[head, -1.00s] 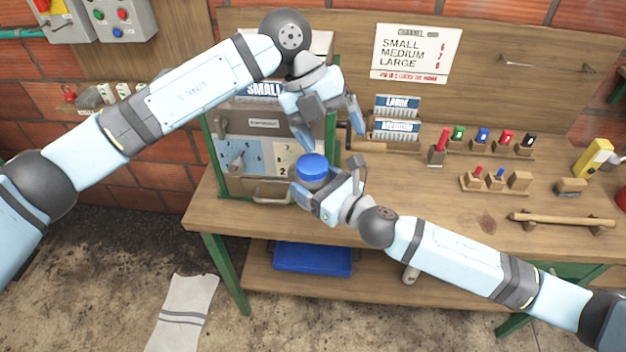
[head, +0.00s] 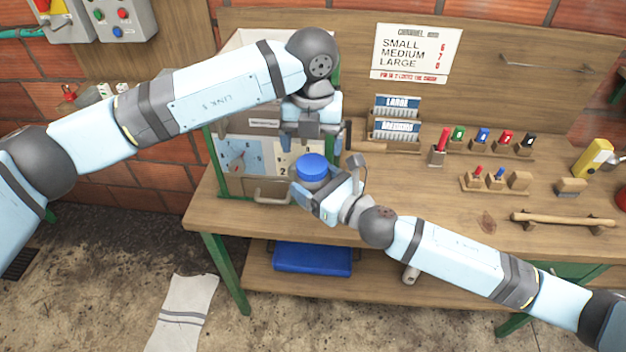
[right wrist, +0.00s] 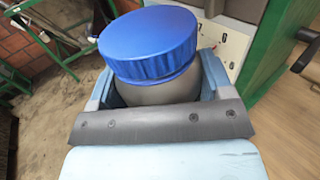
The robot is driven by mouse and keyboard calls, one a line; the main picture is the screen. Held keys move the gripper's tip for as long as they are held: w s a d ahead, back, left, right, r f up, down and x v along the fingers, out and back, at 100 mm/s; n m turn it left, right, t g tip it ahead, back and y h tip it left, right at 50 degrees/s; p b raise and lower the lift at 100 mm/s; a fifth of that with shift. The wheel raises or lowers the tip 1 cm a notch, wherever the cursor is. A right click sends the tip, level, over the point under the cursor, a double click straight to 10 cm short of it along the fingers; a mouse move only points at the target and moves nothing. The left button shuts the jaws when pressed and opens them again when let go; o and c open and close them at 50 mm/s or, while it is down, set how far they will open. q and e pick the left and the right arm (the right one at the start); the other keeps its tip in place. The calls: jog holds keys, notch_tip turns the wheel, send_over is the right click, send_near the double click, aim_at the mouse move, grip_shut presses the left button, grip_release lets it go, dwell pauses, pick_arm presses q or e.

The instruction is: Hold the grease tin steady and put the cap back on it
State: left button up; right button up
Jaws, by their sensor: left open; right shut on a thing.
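The grease tin (right wrist: 165,88) is a grey round body, seen in the right wrist view between the fingers of my right gripper (head: 330,184). That gripper is shut on the tin and holds it upright by the front left of the bench. The blue cap (head: 312,164) sits on top of the tin, and it also shows in the right wrist view (right wrist: 150,42). A narrow step shows under the cap's ribbed edge; I cannot tell how tightly it is on. My left gripper (head: 313,143) is open and empty, pointing down just above and behind the cap, apart from it.
A grey panel box (head: 236,156) with a dial and handle stands behind the left gripper. Wooden racks of coloured-topped items (head: 483,142) stand on the bench (head: 420,205) to the right. A blue tray (head: 312,259) lies on the lower shelf. The bench middle is clear.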

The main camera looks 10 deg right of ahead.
aim_at(312, 163)
pick_arm(q)
jog(key=shift+f, duration=2.25)
jog(key=c, duration=0.9)
jog(key=m, duration=0.4)
jog(key=shift+c, duration=0.2)
jog(key=m, duration=1.1)
jog(key=o, duration=1.1)
jog(key=shift+r, duration=0.1)
